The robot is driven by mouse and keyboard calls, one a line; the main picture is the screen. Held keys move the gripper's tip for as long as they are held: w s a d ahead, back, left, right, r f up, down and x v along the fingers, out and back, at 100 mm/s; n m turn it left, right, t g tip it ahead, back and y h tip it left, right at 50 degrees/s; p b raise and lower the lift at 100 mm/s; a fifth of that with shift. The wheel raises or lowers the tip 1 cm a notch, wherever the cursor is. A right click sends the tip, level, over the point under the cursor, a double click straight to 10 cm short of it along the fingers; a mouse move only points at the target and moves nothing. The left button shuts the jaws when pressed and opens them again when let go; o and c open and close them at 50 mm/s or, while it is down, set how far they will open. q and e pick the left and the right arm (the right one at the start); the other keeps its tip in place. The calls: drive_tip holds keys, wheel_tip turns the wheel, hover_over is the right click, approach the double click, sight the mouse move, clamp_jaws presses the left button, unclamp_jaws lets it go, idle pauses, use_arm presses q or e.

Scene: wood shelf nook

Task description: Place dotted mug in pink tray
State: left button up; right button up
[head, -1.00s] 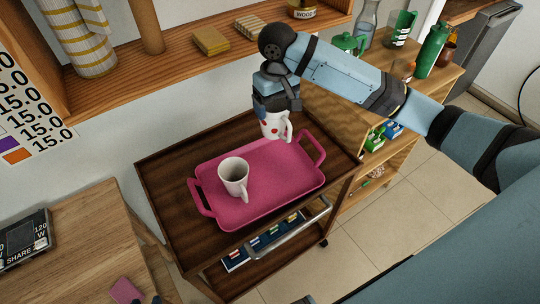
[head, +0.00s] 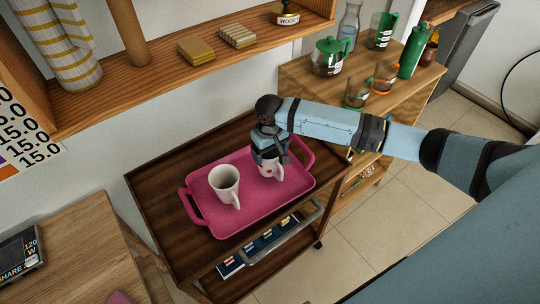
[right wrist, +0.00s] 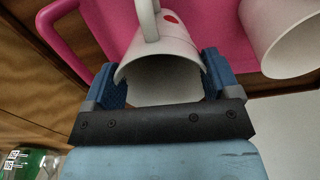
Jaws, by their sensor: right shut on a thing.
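The dotted mug (head: 270,170) is white with red dots and is in my right gripper (head: 268,155), low over the right half of the pink tray (head: 240,212). In the right wrist view the dotted mug (right wrist: 165,48) sits between the two fingers of my right gripper (right wrist: 165,85), its rim toward the camera. I cannot tell whether its base touches the tray. A plain white mug (head: 225,184) stands on the tray left of it. My left gripper is not in view.
The tray lies on a dark wooden cart (head: 160,200) with a metal handle in front. A wooden cabinet (head: 300,75) behind holds a green teapot (head: 328,57), glass cups and a green bottle (head: 412,52). A wall shelf (head: 200,65) runs above the cart's back.

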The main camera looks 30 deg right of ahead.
drive_tip(key=shift+f, duration=1.3)
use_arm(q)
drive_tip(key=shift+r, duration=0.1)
use_arm(e)
drive_tip(key=o, duration=1.4)
drive_tip(key=shift+f, duration=0.1)
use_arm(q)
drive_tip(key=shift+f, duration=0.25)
use_arm(e)
wheel_tip(320, 180, up, 12)
drive_tip(key=shift+r, duration=0.15)
